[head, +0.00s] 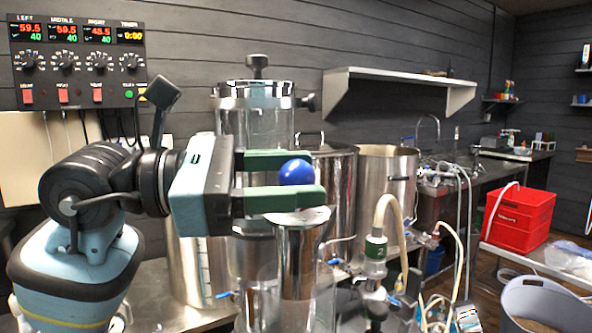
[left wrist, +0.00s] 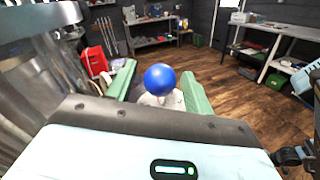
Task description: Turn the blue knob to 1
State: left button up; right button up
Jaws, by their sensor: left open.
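A round blue knob (head: 296,172) sits just above a shiny steel cylinder (head: 299,262) in the head view. My left gripper (head: 308,180) is open, with its green fingers on either side of the knob. In the left wrist view the blue knob (left wrist: 159,78) stands between the two green fingers, with a pale base showing under it. I cannot tell whether a finger touches it. No scale or number shows on the knob. My right gripper is not in view.
A control panel (head: 76,62) with black dials and red switches hangs at upper left. A tall clear cylinder with a steel lid (head: 255,100) and steel pots (head: 388,185) stand close behind the gripper. A red crate (head: 519,219) is at right. Hoses hang at the lower right.

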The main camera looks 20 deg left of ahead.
pick_arm(q)
jog(key=shift+w+d, duration=0.2)
jog(key=shift+d, duration=0.15)
jog(key=shift+c, duration=0.4)
jog(key=c, duration=0.9)
jog(key=shift+o, duration=0.2)
jog(key=shift+n+t+y+p, duration=0.65)
jog(key=shift+n+t+y, duration=0.05)
jog(key=shift+t, duration=0.3)
jog(key=o, duration=0.9)
jog(key=shift+o, duration=0.2)
